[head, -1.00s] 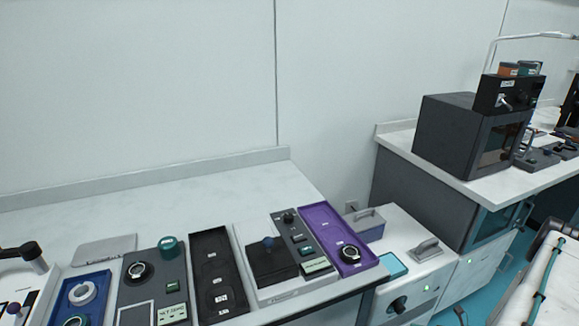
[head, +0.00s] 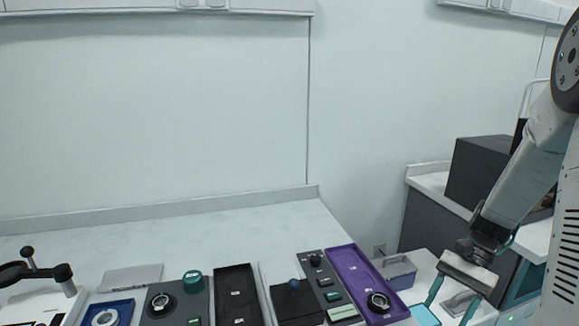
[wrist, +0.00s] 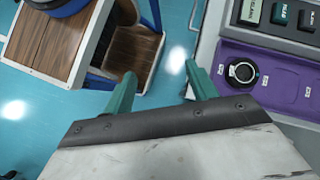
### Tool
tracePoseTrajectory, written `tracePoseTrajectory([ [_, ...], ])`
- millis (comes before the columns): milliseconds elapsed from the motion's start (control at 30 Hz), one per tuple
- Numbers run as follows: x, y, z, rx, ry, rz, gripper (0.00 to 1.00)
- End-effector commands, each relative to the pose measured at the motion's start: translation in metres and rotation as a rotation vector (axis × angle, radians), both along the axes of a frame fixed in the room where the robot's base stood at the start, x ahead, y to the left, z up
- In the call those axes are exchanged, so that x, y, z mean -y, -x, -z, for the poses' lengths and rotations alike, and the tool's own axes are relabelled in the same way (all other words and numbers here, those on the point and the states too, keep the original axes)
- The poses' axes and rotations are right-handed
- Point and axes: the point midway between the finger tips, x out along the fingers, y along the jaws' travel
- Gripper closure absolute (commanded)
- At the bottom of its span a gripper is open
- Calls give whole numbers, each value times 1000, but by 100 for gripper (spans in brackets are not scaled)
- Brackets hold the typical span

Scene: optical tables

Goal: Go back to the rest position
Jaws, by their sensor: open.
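My gripper (head: 447,303) is at the lower right of the head view, on the end of my arm. Its two green fingers are spread apart with nothing between them. In the wrist view my gripper (wrist: 158,88) is also open and empty, with teal floor showing between the fingertips. It is apart from the purple tray (head: 350,262), which lies to its left in the head view. The tray holds a black round part with a light ring (head: 378,302).
A white bench carries a black tray (head: 237,283), a blue tray (head: 122,306) and a grey control panel (head: 172,304). A dark box-shaped device (head: 477,172) stands on the right bench. A wooden step-like piece (wrist: 133,60) stands on the floor in the wrist view.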

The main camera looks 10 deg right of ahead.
Motion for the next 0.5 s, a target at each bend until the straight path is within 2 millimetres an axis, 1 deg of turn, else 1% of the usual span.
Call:
tracePoseTrajectory([
  [33, -12, 4, -18, 42, 36, -78, 43],
  [200, -46, 25, -60, 162, 141, -320, 43],
  [300, -64, 39, -81, 232, 203, -454, 43],
  [500, -96, 70, -116, 370, 326, -683, 43],
])
